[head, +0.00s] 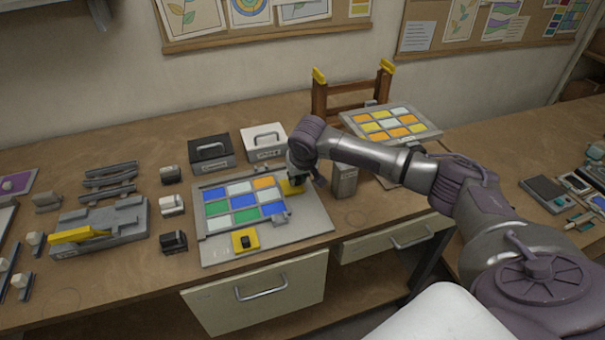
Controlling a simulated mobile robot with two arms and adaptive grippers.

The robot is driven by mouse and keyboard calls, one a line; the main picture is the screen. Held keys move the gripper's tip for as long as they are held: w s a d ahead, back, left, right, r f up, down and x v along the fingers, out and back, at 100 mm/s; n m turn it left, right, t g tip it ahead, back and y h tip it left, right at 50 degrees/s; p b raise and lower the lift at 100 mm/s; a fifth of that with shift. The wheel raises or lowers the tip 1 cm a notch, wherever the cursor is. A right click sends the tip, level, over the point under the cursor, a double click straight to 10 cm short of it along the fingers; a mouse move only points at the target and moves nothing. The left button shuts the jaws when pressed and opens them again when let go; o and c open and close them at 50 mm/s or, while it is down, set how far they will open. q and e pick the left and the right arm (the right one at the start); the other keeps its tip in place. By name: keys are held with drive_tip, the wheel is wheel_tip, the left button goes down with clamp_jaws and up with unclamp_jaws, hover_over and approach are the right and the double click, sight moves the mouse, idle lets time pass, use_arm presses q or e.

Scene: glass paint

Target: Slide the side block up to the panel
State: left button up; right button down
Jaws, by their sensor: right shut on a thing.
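The panel (245,201), a grid of blue, green, white and orange panes, lies on a grey base board (312,222). A yellow side block (292,188) is at the panel's right edge, partly hidden by my right gripper (296,178). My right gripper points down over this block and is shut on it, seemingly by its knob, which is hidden. I cannot tell whether the block touches the panel. Another yellow block (245,240) with a black knob sits at the board's front edge, apart from the panel. My left gripper is out of view.
A black box (211,152) and a white box (264,141) stand behind the board. A grey tool with a yellow handle (84,233) and small blocks are to the left.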

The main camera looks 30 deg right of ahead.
drive_tip(key=c, duration=1)
unclamp_jaws()
drive_tip(key=shift+a, duration=0.15)
drive_tip(key=shift+c, duration=0.2)
drive_tip(key=v, duration=1.2)
